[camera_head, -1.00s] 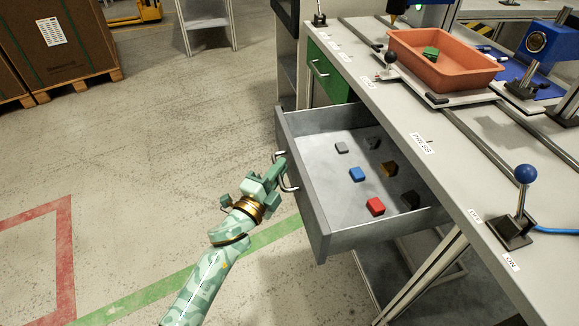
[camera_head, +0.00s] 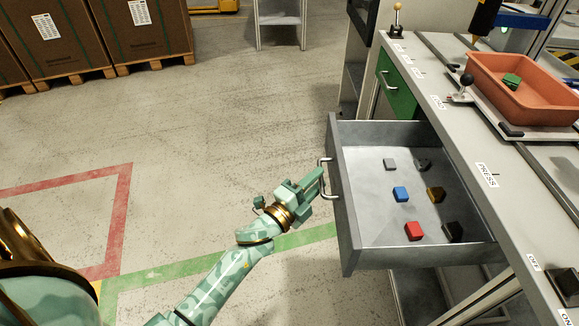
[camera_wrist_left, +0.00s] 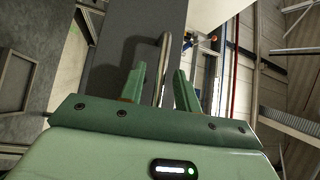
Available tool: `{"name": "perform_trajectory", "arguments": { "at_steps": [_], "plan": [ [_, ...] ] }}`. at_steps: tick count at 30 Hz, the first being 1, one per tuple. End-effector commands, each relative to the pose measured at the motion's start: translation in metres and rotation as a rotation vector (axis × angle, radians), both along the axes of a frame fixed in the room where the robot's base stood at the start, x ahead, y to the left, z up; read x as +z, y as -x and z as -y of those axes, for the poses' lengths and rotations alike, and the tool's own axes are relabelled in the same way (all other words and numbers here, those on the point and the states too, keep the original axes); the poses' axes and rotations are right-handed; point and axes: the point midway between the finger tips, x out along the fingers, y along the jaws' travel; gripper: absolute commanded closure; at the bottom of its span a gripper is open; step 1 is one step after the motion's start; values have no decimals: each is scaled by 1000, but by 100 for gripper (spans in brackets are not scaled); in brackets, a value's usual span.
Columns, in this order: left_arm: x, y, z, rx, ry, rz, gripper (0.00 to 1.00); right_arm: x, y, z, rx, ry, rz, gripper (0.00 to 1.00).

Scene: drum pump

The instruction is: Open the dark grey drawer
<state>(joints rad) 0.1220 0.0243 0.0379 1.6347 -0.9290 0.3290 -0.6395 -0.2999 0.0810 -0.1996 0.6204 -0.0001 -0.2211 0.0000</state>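The dark grey drawer (camera_head: 365,238) stands pulled out from the bench, its inside exposed. Several small blocks lie in it, among them a blue block (camera_head: 400,194) and a red block (camera_head: 413,231). Its bar handle (camera_head: 333,193) is on the front panel, facing left. My left gripper (camera_head: 318,184) is at the handle. In the left wrist view, the handle bar (camera_wrist_left: 162,68) passes between the two fingers of this gripper (camera_wrist_left: 160,90), with gaps visible on both sides. The fingers are apart and not closed on the bar. My right gripper is out of view.
A green drawer front (camera_head: 396,88) is farther back under the bench top (camera_head: 470,140). An orange bin (camera_head: 520,100) and a small lever (camera_head: 464,86) are on top. Cartons (camera_head: 60,38) stand on pallets at the back left. The floor left of the drawer is clear.

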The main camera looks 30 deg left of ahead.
Motion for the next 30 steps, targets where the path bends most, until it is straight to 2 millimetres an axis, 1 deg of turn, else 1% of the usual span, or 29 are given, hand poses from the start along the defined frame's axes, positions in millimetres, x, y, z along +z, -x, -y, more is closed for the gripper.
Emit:
{"name": "perform_trajectory", "arguments": {
  "at_steps": [1, 9, 12, 15, 18, 21, 30],
  "plan": [
    [0, 12, -2, 0, 2, -2, 68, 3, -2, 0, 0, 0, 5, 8],
    [-10, 85, -15, 0, 1, -3, 68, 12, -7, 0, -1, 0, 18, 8],
    [-13, 106, -19, 0, 0, -3, 68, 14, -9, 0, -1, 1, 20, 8],
    [-16, 123, -22, 1, 1, -2, 68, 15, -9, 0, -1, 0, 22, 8],
    [-18, 133, -24, 0, 0, -1, 68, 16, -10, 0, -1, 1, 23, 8],
    [-18, 137, -25, -1, 1, -1, 68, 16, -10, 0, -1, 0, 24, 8],
    [-19, 138, -25, -1, 0, -1, 68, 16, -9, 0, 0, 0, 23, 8]
  ]
}}
